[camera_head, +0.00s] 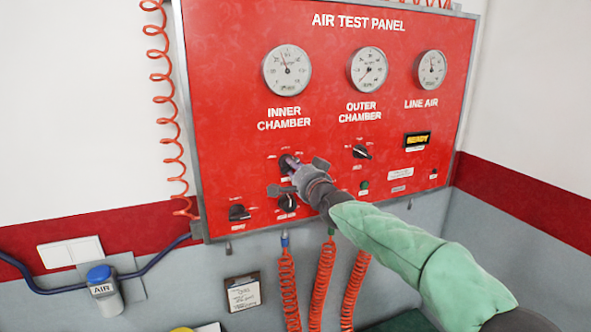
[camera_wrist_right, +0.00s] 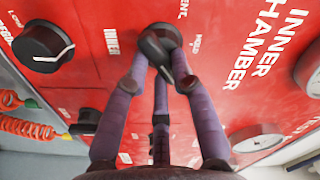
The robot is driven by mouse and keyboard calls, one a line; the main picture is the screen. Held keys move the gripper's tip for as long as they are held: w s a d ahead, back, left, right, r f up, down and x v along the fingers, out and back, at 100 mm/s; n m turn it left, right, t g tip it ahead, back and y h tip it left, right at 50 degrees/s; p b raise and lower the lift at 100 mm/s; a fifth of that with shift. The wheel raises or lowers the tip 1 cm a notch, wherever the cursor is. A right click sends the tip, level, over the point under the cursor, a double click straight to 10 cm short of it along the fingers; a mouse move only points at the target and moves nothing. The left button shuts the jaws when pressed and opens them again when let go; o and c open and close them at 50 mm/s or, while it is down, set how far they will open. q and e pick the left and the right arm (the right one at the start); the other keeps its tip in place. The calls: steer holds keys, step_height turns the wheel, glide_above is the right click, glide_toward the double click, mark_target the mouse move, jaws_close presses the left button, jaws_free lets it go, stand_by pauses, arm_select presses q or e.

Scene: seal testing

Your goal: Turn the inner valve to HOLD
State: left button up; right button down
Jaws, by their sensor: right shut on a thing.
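The red air test panel (camera_head: 230,90) hangs on the wall, with several gauges and black knobs. My right gripper (camera_head: 291,164) reaches the upper left knob, below the INNER CHAMBER label (camera_head: 284,118). In the right wrist view its purple fingers (camera_wrist_right: 160,62) are closed around this black inner valve knob (camera_wrist_right: 156,44). White INNER, HOLD and VENT markings sit around the knob. The fingers partly cover it, and I cannot tell which marking it points to. My left gripper is not in view.
Another black knob with a white line (camera_wrist_right: 42,46) is just below the held one. The outer chamber's knob (camera_head: 361,152) is to the right. Coiled orange hoses (camera_head: 289,285) hang under the panel.

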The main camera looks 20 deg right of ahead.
steer(key=n, duration=0.3)
steer(key=n+p, duration=0.1)
steer(key=n, duration=0.3)
steer(key=n+p, duration=0.1)
steer(key=n, duration=0.2)
steer(key=shift+a+r+n, duration=0.1)
steer(key=shift+r+n, duration=0.2)
steer(key=shift+n+p, duration=0.3)
steer(key=c, duration=1)
jaws_free()
steer(key=shift+c, duration=0.2)
steer(key=s, duration=1.2)
steer(key=shift+a, duration=0.4)
steer(key=shift+c, duration=0.3)
